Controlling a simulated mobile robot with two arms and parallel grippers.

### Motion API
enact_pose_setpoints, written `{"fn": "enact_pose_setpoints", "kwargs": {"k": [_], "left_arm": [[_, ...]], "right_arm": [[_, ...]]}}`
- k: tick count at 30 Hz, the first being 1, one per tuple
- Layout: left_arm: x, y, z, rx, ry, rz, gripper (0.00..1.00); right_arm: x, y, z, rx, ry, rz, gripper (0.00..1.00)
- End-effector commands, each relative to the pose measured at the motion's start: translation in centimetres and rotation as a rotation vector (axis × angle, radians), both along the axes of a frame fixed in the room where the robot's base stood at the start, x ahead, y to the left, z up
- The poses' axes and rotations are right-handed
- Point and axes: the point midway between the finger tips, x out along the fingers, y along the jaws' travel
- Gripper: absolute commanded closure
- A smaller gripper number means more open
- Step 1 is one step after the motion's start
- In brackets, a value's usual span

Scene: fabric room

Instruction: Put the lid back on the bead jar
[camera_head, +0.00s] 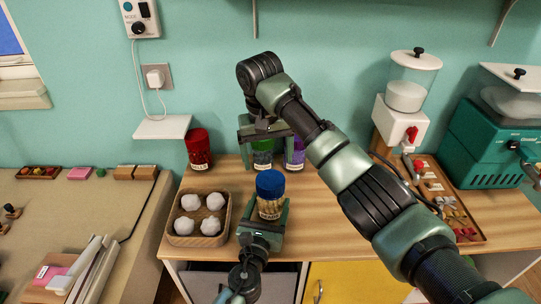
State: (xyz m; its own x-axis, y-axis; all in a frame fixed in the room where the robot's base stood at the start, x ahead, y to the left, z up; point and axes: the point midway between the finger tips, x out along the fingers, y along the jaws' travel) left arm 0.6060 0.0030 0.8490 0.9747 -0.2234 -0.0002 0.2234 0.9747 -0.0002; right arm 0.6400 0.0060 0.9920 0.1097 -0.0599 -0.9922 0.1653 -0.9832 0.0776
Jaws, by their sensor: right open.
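The bead jar (269,208) stands upright on the wooden counter with yellowish beads inside. A blue lid (270,183) sits on its top; I cannot tell whether it is fully seated. My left gripper (264,218) reaches in from below with its fingers on either side of the jar's lower part; whether they grip it is unclear. My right gripper (262,140) is open and empty, behind and above the lid, in front of a green jar (262,160).
A red jar (198,149) and a purple jar (294,156) stand at the back. A wooden tray (174,226) with several white lumps is left of the bead jar. A parts tray (447,199) and dispenser (407,98) are at right, beyond my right arm.

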Motion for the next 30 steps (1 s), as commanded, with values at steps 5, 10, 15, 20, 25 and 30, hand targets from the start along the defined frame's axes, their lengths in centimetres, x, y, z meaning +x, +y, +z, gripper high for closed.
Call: {"fn": "enact_pose_setpoints", "kwargs": {"k": [5,10,15,20,25,30], "left_arm": [[0.0,0.0,-0.1,0.0,0.001,0.0,1.0],[0.0,0.0,-0.1,0.0,0.001,0.0,1.0],[0.0,0.0,-0.1,0.0,0.001,0.0,1.0],[0.0,0.0,-0.1,0.0,0.001,0.0,1.0],[0.0,0.0,-0.1,0.0,0.001,0.0,1.0],[0.0,0.0,0.0,0.0,0.001,0.0,1.0]], "right_arm": [[-0.1,0.1,0.8,-0.03,0.028,0.418,0.14],[-0.5,0.1,1.4,-0.053,0.06,0.817,0.14],[-1.0,-0.1,1.7,-0.064,0.093,1.205,0.14],[-1.5,-0.4,1.9,-0.065,0.116,1.511,0.14],[-1.9,-0.6,2.0,-0.059,0.129,1.713,0.14],[-2.1,-0.7,1.9,-0.055,0.133,1.789,0.14]]}}
